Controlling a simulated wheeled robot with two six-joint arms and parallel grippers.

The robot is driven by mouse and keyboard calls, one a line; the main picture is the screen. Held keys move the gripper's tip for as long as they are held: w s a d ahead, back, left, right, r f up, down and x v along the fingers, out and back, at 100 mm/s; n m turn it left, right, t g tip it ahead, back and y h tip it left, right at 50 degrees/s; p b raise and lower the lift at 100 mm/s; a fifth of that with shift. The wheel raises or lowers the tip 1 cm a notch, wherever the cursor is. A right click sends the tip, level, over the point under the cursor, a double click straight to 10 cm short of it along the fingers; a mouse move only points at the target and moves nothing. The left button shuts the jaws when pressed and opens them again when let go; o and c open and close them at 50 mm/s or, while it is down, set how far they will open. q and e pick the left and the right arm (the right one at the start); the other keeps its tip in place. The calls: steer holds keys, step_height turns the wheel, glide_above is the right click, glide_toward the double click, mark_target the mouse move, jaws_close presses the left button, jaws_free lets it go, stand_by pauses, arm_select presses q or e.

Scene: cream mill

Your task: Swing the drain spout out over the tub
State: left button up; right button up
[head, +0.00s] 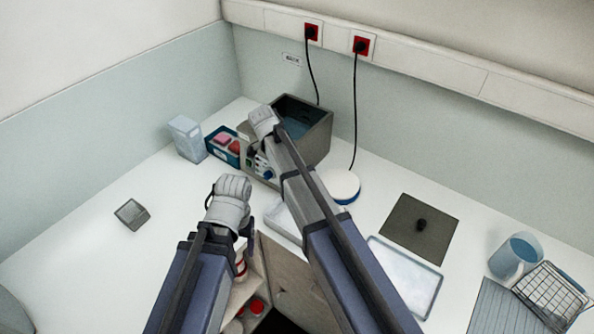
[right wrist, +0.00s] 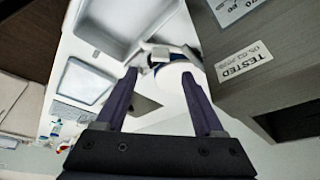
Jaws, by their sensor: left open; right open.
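The grey box-shaped bath (head: 318,145) stands at the back of the counter with dark liquid inside. The white tub (head: 283,222) is in front of it, partly covered by my right arm; it also shows as a shallow basin in the right wrist view (right wrist: 112,28). In that view a small grey-and-white part (right wrist: 160,50), possibly the drain spout, lies just beyond the fingertips of my right gripper (right wrist: 159,74). The gripper is open and nothing is clearly between its fingers. My left gripper (head: 229,222) is open, left of the tub, apart from the bath.
A blue box with red items (head: 222,145) and a clear container (head: 186,138) stand left of the bath. A round white-topped piece (head: 341,186), a white tray (head: 405,275), a dark plate (head: 420,229), a mug (head: 514,256) and a wire basket (head: 549,294) are to the right. The left counter is mostly clear.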

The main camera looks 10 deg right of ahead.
steer(key=shift+c, duration=0.6)
steer(key=shift+d, duration=0.4)
steer(key=shift+c, duration=0.8)
steer(key=d+r+y+p, duration=0.1)
steer(key=d+y, duration=0.1)
steer(key=d, duration=0.1)
steer(key=s+d+r+y+p, duration=0.1)
steer(key=d+y, duration=0.1)
steer(key=d, duration=0.2)
steer(key=s+d+r+t+y+p, duration=0.1)
steer(key=d+y+p, duration=0.1)
steer(key=d, duration=0.1)
steer(key=shift+s+d+y, duration=0.1)
steer(key=shift+d+y, duration=0.3)
jaws_close()
steer(key=shift+y, duration=0.3)
steer(key=b+x, duration=1)
steer(key=shift+d+f, duration=0.1)
steer(key=shift+d, duration=0.3)
steer(key=a, duration=0.3)
steer(key=shift+w+r+p, duration=0.2)
steer(key=shift+w+p, duration=0.1)
steer(key=shift+w, duration=0.05)
steer(key=shift+w+a, duration=0.1)
steer(key=shift+a, duration=0.35)
